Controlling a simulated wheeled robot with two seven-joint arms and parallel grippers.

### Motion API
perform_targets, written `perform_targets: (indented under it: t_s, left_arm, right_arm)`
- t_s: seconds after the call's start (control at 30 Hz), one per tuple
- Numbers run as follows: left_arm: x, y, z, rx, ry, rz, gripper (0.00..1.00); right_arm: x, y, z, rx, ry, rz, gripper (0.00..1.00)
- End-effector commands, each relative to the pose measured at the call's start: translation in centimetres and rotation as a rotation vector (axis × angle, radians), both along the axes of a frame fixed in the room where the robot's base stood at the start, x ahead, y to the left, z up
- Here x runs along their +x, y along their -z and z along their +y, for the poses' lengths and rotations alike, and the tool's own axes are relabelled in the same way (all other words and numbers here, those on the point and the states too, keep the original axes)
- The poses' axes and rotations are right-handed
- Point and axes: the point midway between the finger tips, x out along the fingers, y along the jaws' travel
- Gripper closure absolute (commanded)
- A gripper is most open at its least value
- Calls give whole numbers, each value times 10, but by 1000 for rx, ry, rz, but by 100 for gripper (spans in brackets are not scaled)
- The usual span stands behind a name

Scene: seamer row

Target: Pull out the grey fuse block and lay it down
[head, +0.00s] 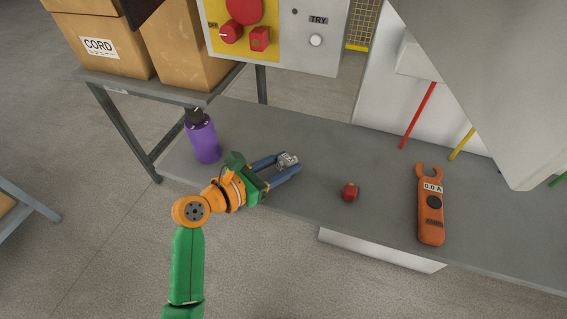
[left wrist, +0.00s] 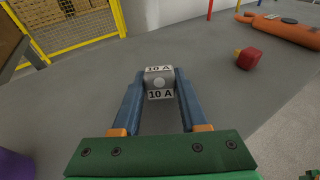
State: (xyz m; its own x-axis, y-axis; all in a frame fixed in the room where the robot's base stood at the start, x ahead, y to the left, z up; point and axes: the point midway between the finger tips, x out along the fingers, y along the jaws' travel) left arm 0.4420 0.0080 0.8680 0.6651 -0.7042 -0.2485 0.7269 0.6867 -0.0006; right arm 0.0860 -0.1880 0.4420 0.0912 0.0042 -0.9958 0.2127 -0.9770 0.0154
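The grey fuse block (head: 288,160) is small, with white labels reading "10 A" in the left wrist view (left wrist: 159,82). It sits between the two blue fingertips of my left gripper (head: 286,164), which touch it from both sides. The gripper is shut on it, over the grey bench top in the head view. I cannot tell whether the block's underside touches the bench.
The bench (head: 320,205) holds a purple bottle (head: 203,142) left, a small red block (head: 349,192) and an orange clamp meter (head: 431,210) right. A switch panel (head: 322,68) stands behind. Bare bench lies between the gripper and red block.

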Motion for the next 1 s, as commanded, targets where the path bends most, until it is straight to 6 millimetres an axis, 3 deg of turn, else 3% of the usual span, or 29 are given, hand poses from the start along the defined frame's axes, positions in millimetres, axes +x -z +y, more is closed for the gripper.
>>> perform_targets:
  t_s: [0.03,0.1,0.4,0.73,1.0]
  left_arm:
    - [0,0,0,0,0,0,43]
    - [0,0,0,0,0,0,24]
    - [-1,0,1,-1,0,1,24]
    - [-41,-15,44,1,-2,2,24]
    - [-48,-17,50,1,1,1,24]
  right_arm:
    - [0,0,0,0,0,0,100]
    - [0,0,0,0,0,0,100]
    - [0,-1,0,0,0,0,100]
    - [0,-8,0,0,0,0,100]
    - [0,-8,0,0,0,0,100]
